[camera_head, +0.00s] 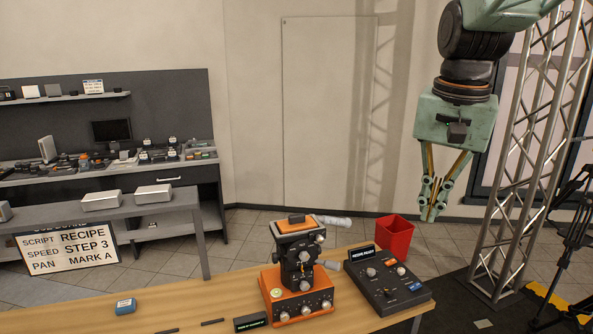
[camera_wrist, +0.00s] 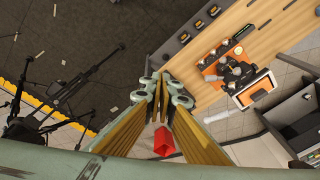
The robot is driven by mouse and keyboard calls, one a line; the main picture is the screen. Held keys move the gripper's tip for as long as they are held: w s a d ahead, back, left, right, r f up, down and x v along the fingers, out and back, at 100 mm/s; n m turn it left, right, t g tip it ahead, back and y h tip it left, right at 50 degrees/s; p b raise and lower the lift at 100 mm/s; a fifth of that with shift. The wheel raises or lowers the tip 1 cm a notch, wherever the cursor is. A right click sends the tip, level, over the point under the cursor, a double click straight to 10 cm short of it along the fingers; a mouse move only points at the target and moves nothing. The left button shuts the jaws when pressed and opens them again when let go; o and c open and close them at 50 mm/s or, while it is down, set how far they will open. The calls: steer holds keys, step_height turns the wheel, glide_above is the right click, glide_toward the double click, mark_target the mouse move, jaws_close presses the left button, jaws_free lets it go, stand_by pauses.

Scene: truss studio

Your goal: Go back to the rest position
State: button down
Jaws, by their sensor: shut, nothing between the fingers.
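My gripper (camera_head: 430,212) hangs pointing down at the right of the head view, high above and behind the table's right end. Its fingers are shut with nothing between them, and the closed fingertips (camera_wrist: 164,82) also show in the wrist view. In the head view it is apart from everything around it, with the wall and floor behind it.
The wooden table (camera_head: 215,302) bears an orange and black device (camera_head: 300,280), a black control box (camera_head: 388,280) and a small blue box (camera_head: 125,306). A red bin (camera_head: 396,237) stands on the floor beyond. A metal truss (camera_head: 520,160) and a tripod (camera_head: 575,225) stand at right.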

steer(key=s+a+f+n+b, duration=0.1)
steer(key=s+a+f+n, duration=0.1)
steer(key=s, duration=0.8)
steer(key=s+a+f+n+t+b, duration=0.1)
steer(key=s+a+f+n, duration=0.1)
steer(key=s, duration=0.8)
steer(key=s+a+f+n+b, duration=0.1)
steer(key=s+a+f+n, duration=0.1)
steer(key=s, duration=0.8)
steer(key=shift+a+f+t, duration=0.2)
steer(key=shift+f+t, duration=0.15)
steer(key=shift+t, duration=0.05)
steer(key=c, duration=3.4)
jaws_free()
steer(key=shift+c, duration=0.2)
